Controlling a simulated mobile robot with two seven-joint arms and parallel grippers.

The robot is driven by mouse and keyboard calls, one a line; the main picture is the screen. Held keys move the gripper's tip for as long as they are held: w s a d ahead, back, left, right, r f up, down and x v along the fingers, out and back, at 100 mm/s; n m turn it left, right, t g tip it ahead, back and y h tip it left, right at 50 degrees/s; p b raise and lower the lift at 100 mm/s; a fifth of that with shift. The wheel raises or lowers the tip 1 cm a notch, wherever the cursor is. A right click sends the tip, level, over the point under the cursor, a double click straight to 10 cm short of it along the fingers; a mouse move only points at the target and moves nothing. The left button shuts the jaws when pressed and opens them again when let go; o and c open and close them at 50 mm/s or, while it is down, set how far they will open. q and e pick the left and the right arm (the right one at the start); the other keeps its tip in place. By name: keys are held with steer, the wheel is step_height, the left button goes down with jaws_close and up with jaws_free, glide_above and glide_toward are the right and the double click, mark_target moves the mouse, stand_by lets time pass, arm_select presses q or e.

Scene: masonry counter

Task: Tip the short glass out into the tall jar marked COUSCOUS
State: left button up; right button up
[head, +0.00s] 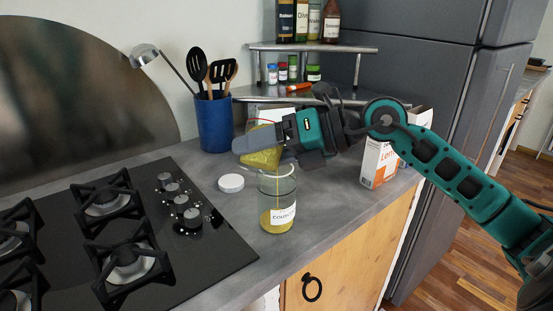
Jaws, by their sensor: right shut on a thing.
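The tall clear jar (278,185) stands upright on the grey counter, with a white label reading COUSCOUS and yellow grains in its lower part. My right gripper (265,147) is shut on the short glass (262,158), which holds yellow grains. The glass is tilted just above the jar's mouth, its lower end close to the rim. The gripper hides part of the glass. My left gripper is not in view.
A white lid (231,183) lies left of the jar. A black gas hob (205,255) takes up the left counter. A blue utensil pot (214,125) stands behind. A carton (378,163) stands at right. A corner shelf (310,47) holds bottles and spice jars.

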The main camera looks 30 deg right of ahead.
steer(key=shift+r, duration=0.2)
stand_by(0.5)
steer(key=shift+f+m+g+y+p, duration=0.15)
steer(key=shift+f+m+y+p, duration=0.1)
steer(key=shift+m+y, duration=0.35)
steer(key=shift+f+m+g+y+p, duration=0.2)
steer(key=shift+f+m+y, duration=0.1)
steer(key=shift+m, duration=0.5)
stand_by(4.9)
steer(key=shift+r+p, duration=0.25)
steer(key=shift+p, duration=0.05)
stand_by(0.7)
